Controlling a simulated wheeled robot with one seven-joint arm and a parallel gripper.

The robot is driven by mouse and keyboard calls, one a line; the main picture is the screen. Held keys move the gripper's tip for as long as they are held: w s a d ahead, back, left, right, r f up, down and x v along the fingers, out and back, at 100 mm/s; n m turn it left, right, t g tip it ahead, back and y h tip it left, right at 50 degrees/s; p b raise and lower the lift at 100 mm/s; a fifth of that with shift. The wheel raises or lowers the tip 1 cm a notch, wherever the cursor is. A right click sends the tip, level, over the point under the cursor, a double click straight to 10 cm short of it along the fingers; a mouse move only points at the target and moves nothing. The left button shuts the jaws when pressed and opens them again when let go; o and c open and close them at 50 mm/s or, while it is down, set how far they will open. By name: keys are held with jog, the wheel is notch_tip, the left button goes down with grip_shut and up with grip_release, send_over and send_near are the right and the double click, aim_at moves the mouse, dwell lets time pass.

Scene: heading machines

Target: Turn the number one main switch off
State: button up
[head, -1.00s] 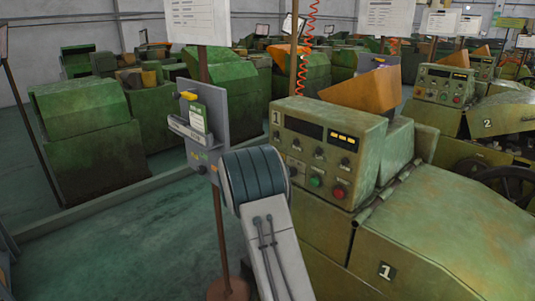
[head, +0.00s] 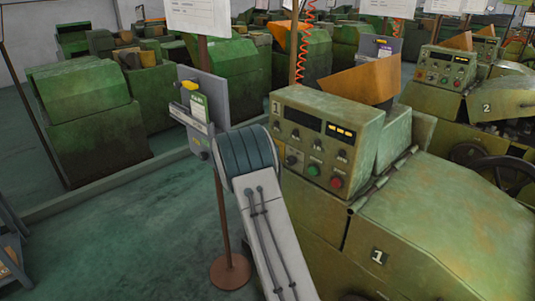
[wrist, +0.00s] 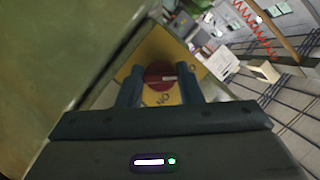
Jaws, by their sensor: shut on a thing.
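The main switch is a red rotary knob (wrist: 160,76) on a yellow plate (wrist: 152,48), seen in the wrist view. In the head view, machine number one (head: 325,140) stands right of my arm. The switch and my gripper's fingers are hidden there behind my wrist.
A grey board (head: 208,95) with papers stands on a post just left of my wrist. Machine number one's panel carries a green button (head: 313,170) and a red button (head: 336,182). Machine number two (head: 490,105) is behind at right. Open floor (head: 120,225) lies at left.

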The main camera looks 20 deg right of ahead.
jog(key=o, duration=1)
jog(key=b+v, duration=0.3)
jog(key=v, duration=1)
jog(key=shift+s+a, duration=0.3)
